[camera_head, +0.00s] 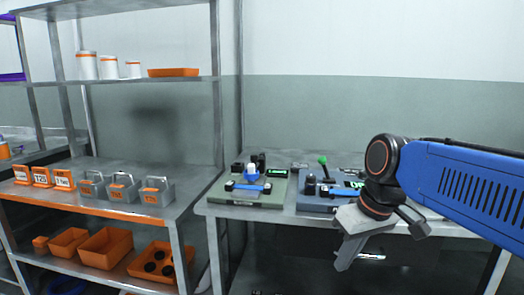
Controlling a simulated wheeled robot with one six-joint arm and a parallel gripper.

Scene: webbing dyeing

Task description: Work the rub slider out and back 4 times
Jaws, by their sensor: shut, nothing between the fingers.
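Two small bench devices stand on the grey table. The left one has a grey-green base (240,200), a blue crossbar (247,187), a white upright cylinder (251,172), dark blocks and a small green display. The right one has a blue-grey base (312,204), a green-knobbed lever (323,162), a blue bar and a green display partly behind my arm. No label shows which part is the rub slider; the left device's blue crossbar may be it.
A grey shelf unit (120,219) stands at the left with orange bins (106,246), grey handled carriers (122,187) and orange-framed signs (42,176). White canisters (87,66) stand on its upper shelf. The table (222,211) has free room behind the devices.

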